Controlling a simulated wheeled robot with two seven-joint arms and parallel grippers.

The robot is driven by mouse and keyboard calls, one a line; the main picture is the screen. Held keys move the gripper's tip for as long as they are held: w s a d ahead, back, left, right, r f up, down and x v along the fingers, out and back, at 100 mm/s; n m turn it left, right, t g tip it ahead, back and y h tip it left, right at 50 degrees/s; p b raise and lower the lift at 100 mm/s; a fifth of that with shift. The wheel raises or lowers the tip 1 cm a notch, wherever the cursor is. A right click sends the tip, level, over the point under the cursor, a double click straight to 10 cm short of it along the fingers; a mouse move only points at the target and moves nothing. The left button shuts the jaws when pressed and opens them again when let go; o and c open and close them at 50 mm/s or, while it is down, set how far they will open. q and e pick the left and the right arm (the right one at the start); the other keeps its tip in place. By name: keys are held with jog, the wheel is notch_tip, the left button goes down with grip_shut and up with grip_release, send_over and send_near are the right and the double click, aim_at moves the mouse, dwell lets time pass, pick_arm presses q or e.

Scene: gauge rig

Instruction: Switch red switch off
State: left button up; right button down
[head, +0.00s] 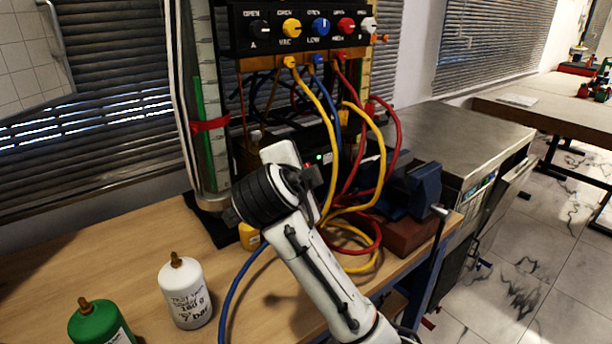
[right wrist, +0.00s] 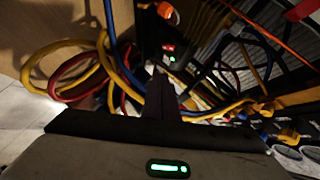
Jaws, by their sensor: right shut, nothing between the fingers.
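A red switch (right wrist: 168,48) shows in the right wrist view on a dark box, beside a small lit green light (right wrist: 173,59). In the head view the green light (head: 319,157) shows on the dark box (head: 322,140) behind my right gripper. The switch itself is mostly hidden there. My right gripper (head: 312,176) is shut and empty, in front of the box. In the right wrist view its dark fingers (right wrist: 160,92) point toward the switch; I cannot tell whether they touch the box. My left gripper is not in view.
Yellow, red and blue hoses (head: 385,150) loop around the box and down to the bench (head: 130,255). A blue vise (head: 412,190) stands to the right. A knob panel (head: 305,28) is above. White (head: 187,295) and green (head: 100,325) canisters stand at the front left.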

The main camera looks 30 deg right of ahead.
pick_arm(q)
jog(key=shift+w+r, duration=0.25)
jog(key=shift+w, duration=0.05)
pick_arm(e)
jog(key=w+a+f+x, duration=0.1)
jog(key=a+x, duration=0.1)
jog(key=x, duration=1.1)
jog(key=shift+w, duration=0.3)
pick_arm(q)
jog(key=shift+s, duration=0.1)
pick_arm(e)
jog(key=shift+a, duration=0.15)
